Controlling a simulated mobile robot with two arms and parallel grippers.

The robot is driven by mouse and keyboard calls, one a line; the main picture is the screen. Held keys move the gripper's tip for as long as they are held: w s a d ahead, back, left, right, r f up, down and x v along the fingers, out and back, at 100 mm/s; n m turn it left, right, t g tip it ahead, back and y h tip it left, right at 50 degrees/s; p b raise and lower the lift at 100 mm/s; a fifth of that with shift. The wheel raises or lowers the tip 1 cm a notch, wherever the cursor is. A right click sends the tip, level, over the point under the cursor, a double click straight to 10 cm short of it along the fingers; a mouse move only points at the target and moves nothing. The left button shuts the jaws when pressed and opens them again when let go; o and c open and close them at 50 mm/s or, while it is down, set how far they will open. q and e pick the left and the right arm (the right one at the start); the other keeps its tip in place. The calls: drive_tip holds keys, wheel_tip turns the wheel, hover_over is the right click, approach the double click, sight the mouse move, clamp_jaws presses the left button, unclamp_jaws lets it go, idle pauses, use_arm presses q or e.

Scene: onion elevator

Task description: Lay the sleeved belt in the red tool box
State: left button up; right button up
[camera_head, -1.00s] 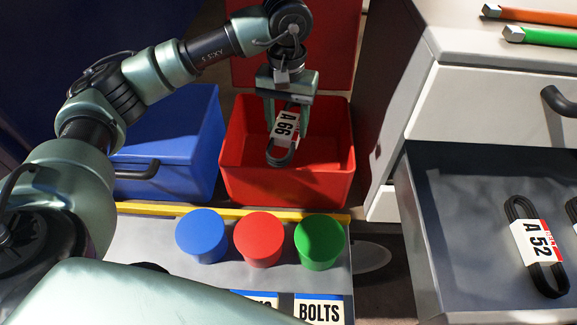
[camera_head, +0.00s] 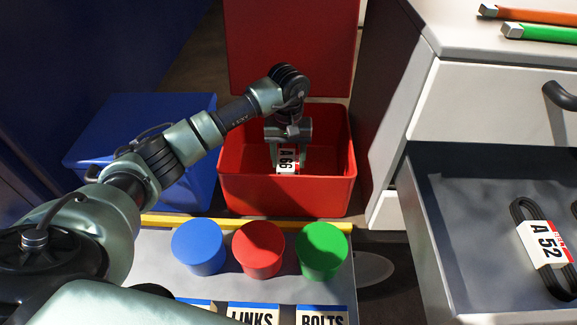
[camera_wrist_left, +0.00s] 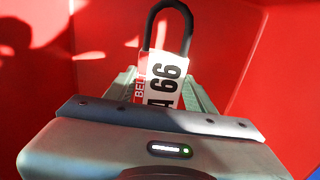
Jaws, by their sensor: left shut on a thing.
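The red tool box (camera_head: 290,195) stands open on the floor, its lid raised behind it. My left gripper (camera_head: 287,160) is down inside the box, shut on the sleeved belt (camera_head: 288,161), a black loop in a white and red sleeve marked A 66. In the left wrist view the belt (camera_wrist_left: 163,80) sits between the fingers, its black loop sticking out past them toward the red floor of the box. I cannot tell whether the belt touches the box floor. My right gripper is not in view.
A blue box (camera_head: 190,185) stands left of the red one. A tray with blue, red and green (camera_head: 322,250) round pieces lies in front. At right, an open drawer (camera_head: 440,230) holds another belt marked A 52 (camera_head: 542,243). Orange and green-handled tools (camera_head: 540,33) lie on the cabinet top.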

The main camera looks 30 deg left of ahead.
sight(288, 162)
use_arm(q)
drive_tip(key=shift+f, duration=0.4)
wheel_tip(288, 162, down, 2)
drive_tip(key=shift+f+p, duration=0.2)
drive_tip(key=shift+p, duration=0.3)
drive_tip(key=shift+f, duration=0.25)
drive_tip(key=shift+f+b, duration=0.2)
drive_tip(key=shift+b, duration=0.15)
drive_tip(key=o, duration=1.5)
drive_tip(key=shift+o, duration=0.2)
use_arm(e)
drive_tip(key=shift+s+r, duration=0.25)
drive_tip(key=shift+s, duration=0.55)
use_arm(q)
drive_tip(key=shift+r, duration=0.15)
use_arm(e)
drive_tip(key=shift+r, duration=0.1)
